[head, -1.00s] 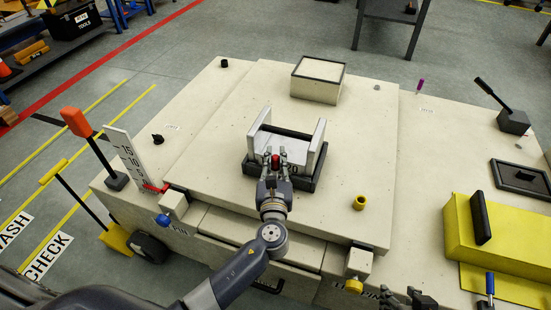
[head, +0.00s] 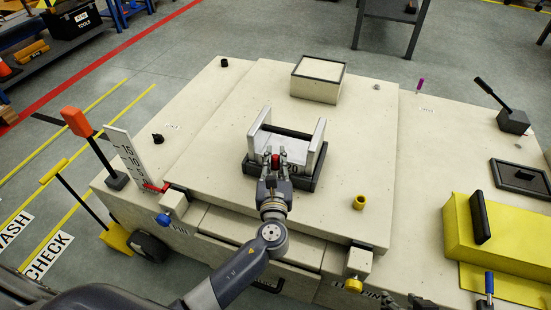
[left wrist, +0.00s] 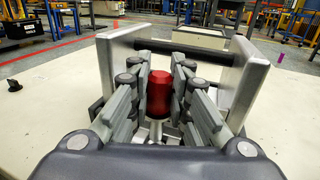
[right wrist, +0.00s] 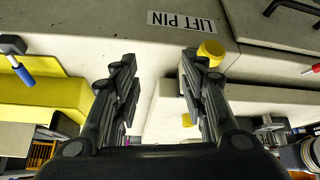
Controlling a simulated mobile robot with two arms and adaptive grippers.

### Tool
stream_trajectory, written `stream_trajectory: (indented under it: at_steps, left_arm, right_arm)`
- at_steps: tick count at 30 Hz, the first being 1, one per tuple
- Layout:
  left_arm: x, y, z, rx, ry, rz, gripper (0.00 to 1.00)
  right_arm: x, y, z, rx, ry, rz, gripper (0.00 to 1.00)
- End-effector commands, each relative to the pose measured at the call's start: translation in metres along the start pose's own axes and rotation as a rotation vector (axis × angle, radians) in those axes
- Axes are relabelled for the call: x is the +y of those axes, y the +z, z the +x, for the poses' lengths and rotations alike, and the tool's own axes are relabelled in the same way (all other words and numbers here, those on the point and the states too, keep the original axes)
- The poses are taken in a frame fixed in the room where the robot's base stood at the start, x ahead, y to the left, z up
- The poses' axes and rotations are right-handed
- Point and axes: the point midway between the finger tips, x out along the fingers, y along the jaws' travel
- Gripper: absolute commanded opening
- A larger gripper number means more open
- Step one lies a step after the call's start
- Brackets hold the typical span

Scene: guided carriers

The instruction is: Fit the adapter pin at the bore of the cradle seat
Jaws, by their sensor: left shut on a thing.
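The adapter pin, a red ribbed knob (head: 275,160), is held upright between the fingers of my left gripper (head: 272,168). The left wrist view shows the red pin (left wrist: 158,92) clasped on both sides by the fingers. The cradle seat (head: 318,143) is a grey metal cradle with two upright side plates on a dark base. My left gripper and the pin are between its plates, at the near side. The bore is hidden beneath the pin and fingers. My right gripper (right wrist: 160,62) is open and empty; it only partly shows at the bottom of the head view.
A dark bar spans the plates behind the pin. A cream box (head: 318,82) stands further back. The pale table top around the cradle is mostly clear.

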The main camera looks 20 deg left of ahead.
Motion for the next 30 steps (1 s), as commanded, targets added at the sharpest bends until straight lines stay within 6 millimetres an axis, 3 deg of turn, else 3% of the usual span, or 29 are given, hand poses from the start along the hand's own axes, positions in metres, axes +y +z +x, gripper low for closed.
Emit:
stream_trajectory:
  at_steps: [30]
  left_arm:
    - [0.0, 0.001, 0.0, -0.001, 0.0, 0.0, 0.0]
  right_arm:
    - [-0.001, 0.022, -0.005, -0.094, -0.003, 0.014, 0.4]
